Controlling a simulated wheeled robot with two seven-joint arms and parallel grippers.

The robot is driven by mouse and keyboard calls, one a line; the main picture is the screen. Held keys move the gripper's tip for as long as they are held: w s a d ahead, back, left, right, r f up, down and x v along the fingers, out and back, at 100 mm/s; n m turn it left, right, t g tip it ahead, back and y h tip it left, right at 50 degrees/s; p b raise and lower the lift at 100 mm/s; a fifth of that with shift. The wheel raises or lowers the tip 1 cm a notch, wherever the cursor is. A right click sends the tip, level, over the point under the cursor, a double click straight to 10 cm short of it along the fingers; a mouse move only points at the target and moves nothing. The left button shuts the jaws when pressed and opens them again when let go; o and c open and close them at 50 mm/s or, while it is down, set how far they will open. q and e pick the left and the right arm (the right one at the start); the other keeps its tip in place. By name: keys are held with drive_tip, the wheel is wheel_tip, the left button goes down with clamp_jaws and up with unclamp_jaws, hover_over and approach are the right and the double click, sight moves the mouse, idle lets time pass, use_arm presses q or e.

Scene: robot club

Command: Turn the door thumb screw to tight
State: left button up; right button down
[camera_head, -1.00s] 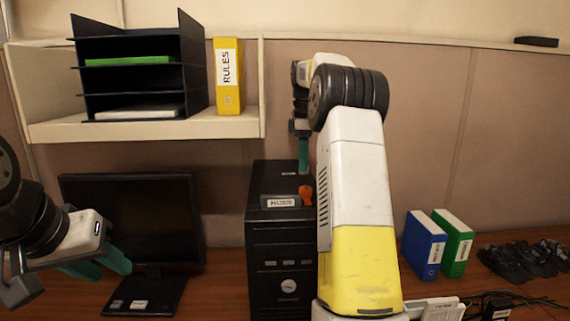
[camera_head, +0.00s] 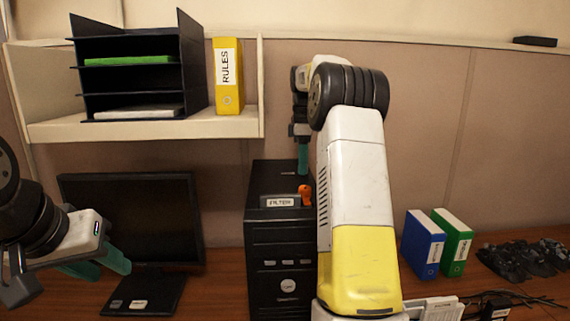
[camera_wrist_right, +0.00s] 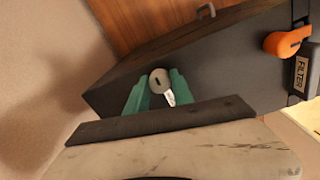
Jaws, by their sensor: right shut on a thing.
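The black computer tower (camera_head: 282,230) stands on the desk at the centre of the head view. In the right wrist view its dark casing (camera_wrist_right: 215,55) fills the middle. A round grey thumb screw (camera_wrist_right: 160,80) with a dark slot sits on the casing there, with a small white pointed label beside it. My right gripper (camera_wrist_right: 158,92) has its teal fingers on both sides of the screw and is shut on it. In the head view my right gripper (camera_head: 303,160) points down at the tower's top rear. My left gripper (camera_head: 100,265) is apart from everything, its teal fingers spread, in front of the monitor.
An orange lever (camera_wrist_right: 287,42) and a FILTER label (camera_wrist_right: 301,73) are on the tower near my right gripper. A monitor (camera_head: 130,220) stands to the left. Blue (camera_head: 424,245) and green binders (camera_head: 453,243) stand to the right. A shelf (camera_head: 150,128) hangs above.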

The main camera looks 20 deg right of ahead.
drive_tip(key=m, duration=0.4)
drive_tip(key=shift+m, duration=0.3)
drive_tip(key=m, duration=0.4)
drive_tip(key=shift+m, duration=0.3)
drive_tip(key=m, duration=0.4)
drive_tip(key=shift+m+g, duration=0.3)
drive_tip(key=shift+m, duration=1.9)
drive_tip(key=c, duration=1.1)
unclamp_jaws()
